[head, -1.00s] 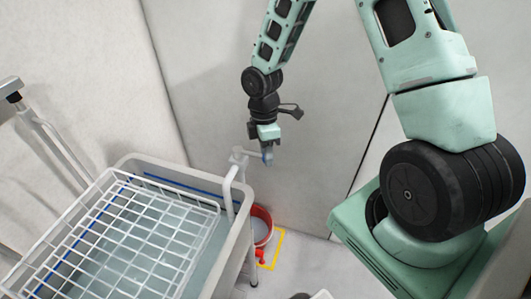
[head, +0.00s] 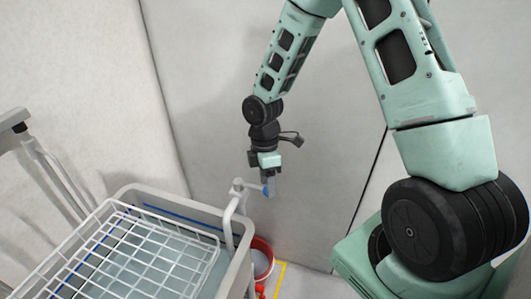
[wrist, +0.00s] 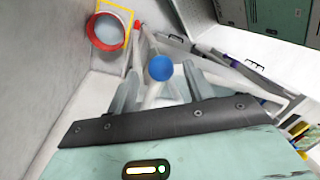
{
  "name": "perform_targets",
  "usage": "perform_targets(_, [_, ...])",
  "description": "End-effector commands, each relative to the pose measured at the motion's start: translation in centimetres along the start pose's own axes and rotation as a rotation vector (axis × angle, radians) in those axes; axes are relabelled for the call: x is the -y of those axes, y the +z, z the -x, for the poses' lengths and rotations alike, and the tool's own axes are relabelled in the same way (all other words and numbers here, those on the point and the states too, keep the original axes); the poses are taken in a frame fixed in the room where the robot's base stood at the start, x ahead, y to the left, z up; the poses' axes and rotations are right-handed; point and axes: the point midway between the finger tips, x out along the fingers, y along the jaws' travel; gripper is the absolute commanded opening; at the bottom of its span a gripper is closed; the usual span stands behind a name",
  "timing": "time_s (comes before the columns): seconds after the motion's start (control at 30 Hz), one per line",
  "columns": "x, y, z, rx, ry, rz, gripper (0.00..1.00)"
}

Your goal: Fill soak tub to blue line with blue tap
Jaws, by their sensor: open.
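The grey soak tub (head: 172,203) stands at the lower left in the head view. A blue line (head: 180,220) runs along its inner wall, and pale water (head: 205,275) lies below the line where I see it. A white tap (head: 232,205) rises at the tub's right corner; no stream is visible. Its blue handle end (head: 266,191) shows as a blue knob (wrist: 160,68) in the wrist view. My gripper (head: 268,187) is open, with its fingers (wrist: 163,85) on either side of the knob. Whether they touch it is unclear.
A white wire basket (head: 150,222) sits in the tub's top and covers much of the water. A red bucket (head: 268,247) stands on the floor right of the tub, by a yellow floor marking (head: 281,272). Pale walls are close behind my arm.

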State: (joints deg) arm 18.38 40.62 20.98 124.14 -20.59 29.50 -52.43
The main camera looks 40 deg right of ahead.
Motion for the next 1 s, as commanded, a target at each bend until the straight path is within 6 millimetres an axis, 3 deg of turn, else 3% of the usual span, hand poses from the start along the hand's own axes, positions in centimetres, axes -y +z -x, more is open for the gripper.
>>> perform_targets(0.6, [-0.1,-0.1,13.4,-0.002,0.008,0.001,0.52])
perform_targets(0.8, [0.0,0.0,15.6,0.000,0.004,0.002,0.52])
perform_targets(1.0, [0.0,0.0,16.1,-0.001,0.002,0.003,0.52])
